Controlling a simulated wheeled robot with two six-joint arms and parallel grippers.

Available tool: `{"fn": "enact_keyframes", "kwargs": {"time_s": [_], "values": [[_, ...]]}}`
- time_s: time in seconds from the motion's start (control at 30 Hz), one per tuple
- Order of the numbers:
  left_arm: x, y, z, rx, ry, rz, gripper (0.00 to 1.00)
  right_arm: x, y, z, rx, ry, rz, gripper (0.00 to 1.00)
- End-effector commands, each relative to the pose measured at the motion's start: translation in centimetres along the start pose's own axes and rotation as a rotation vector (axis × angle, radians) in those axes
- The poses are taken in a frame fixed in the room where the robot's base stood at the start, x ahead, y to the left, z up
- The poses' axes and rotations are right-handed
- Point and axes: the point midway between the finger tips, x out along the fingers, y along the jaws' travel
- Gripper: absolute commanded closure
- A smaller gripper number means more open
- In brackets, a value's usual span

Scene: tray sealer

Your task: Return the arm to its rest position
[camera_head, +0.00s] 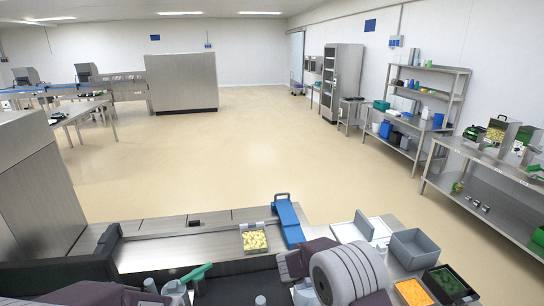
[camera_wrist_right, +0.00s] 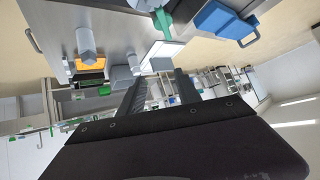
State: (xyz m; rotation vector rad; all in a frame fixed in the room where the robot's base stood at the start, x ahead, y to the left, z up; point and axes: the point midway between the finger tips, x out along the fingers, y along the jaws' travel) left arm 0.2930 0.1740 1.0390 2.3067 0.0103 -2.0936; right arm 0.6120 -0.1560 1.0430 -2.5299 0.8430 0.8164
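My right gripper (camera_wrist_right: 160,77) shows in the right wrist view. Its two dark fingers stand apart with nothing held between them. In the head view, large grey and dark parts of my own arm fill the lower middle and right, and I cannot make out the right fingertips there. Dark parts of my left arm show at the bottom left, but the left gripper's fingers are not visible in either view.
A tray of yellow pieces (camera_head: 255,240) sits on the steel conveyor (camera_head: 165,250) near a blue part (camera_head: 289,222). A grey bin (camera_head: 415,248), an orange-filled tray (camera_head: 413,291) and a green-filled tray (camera_head: 447,281) stand at the right. Open floor (camera_head: 230,150) lies beyond.

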Motion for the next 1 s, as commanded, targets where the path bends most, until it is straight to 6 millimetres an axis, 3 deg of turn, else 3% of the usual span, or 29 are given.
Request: {"fn": "enact_keyframes", "kwargs": {"time_s": [0.03, 0.1, 0.2, 0.23, 0.3, 0.4, 0.5, 0.6, 0.73, 1.0], "values": [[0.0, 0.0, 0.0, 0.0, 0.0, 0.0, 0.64, -0.7, 0.5, -2.5, -0.002, 0.021, -0.025, 0.6], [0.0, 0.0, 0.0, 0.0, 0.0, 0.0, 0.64, -2.0, 1.3, -5.7, -0.025, 0.042, -0.081, 0.6], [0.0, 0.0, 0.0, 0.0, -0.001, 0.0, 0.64, -4.9, 2.8, -8.8, -0.101, 0.04, -0.202, 0.6], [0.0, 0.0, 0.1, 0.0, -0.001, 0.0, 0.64, -6.1, 3.5, -9.0, -0.139, 0.022, -0.247, 0.6], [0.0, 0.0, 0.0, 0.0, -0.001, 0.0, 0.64, -9.2, 5.8, -7.0, -0.258, -0.073, -0.342, 0.6], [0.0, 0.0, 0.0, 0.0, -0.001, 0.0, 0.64, -13.2, 10.4, 0.0, -0.445, -0.299, -0.398, 0.6], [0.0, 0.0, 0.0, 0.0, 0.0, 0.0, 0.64, -16.0, 15.0, 6.2, -0.586, -0.511, -0.378, 0.6], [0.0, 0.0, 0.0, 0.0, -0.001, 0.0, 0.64, -17.8, 19.1, 10.2, -0.674, -0.678, -0.322, 0.6], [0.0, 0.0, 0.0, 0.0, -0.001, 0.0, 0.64, -19.4, 22.2, 12.1, -0.703, -0.806, -0.244, 0.6], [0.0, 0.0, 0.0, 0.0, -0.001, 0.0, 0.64, -19.6, 22.4, 12.3, -0.662, -0.826, -0.221, 0.6]]}}
